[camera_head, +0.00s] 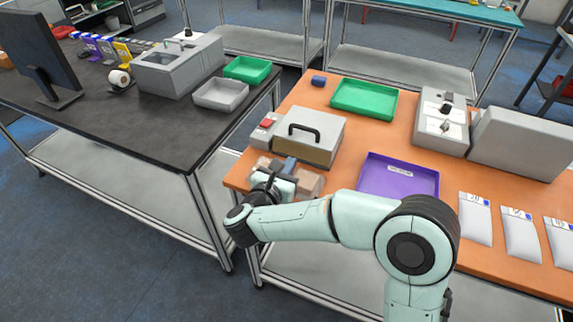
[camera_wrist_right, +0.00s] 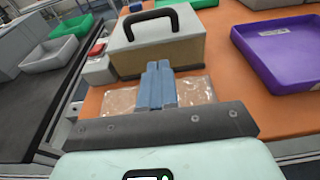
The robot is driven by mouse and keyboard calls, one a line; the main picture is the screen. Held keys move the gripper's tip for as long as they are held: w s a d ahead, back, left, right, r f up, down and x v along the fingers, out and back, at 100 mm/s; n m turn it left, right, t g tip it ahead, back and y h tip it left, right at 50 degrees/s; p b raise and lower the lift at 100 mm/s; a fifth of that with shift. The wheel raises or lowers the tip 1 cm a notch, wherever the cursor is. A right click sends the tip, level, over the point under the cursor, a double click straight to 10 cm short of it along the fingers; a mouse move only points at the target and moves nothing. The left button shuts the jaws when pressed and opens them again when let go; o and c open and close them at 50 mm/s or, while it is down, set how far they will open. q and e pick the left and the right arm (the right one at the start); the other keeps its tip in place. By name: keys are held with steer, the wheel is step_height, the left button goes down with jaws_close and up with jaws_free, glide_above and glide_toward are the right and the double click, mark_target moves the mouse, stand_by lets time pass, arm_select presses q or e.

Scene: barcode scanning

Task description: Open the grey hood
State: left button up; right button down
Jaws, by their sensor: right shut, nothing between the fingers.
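The grey hood (camera_head: 318,122) is a box-shaped cover with a black handle (camera_head: 304,131) on top. It stands on the orange table at its left side and looks down, with a tan front face. The hood also shows in the right wrist view (camera_wrist_right: 188,42), with its handle (camera_wrist_right: 152,20) at the top. My right gripper (camera_head: 289,163) is just in front of the hood, lower than the handle. Its blue fingers (camera_wrist_right: 157,75) are shut with nothing between them, and they appear apart from the handle. My left gripper is not in view.
A red-and-grey block (camera_head: 264,130) sits left of the hood. Clear plastic-wrapped packs (camera_head: 308,183) lie under my gripper. A purple tray (camera_head: 398,178) is to the right and a green tray (camera_head: 364,98) behind. A grey machine (camera_head: 429,124) stands farther right.

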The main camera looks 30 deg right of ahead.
mark_target(302, 140)
steer(key=p+x, duration=0.1)
steer(key=x, duration=0.5)
steer(key=shift+w+d+r+p, duration=0.45)
steer(key=shift+w+d+r, duration=0.15)
steer(key=shift+d+r, duration=0.2)
steer(key=shift+w+d+r, duration=0.3)
steer(key=shift+w+d, duration=0.1)
steer(key=shift+r+p, duration=0.15)
steer(key=shift+p, duration=0.15)
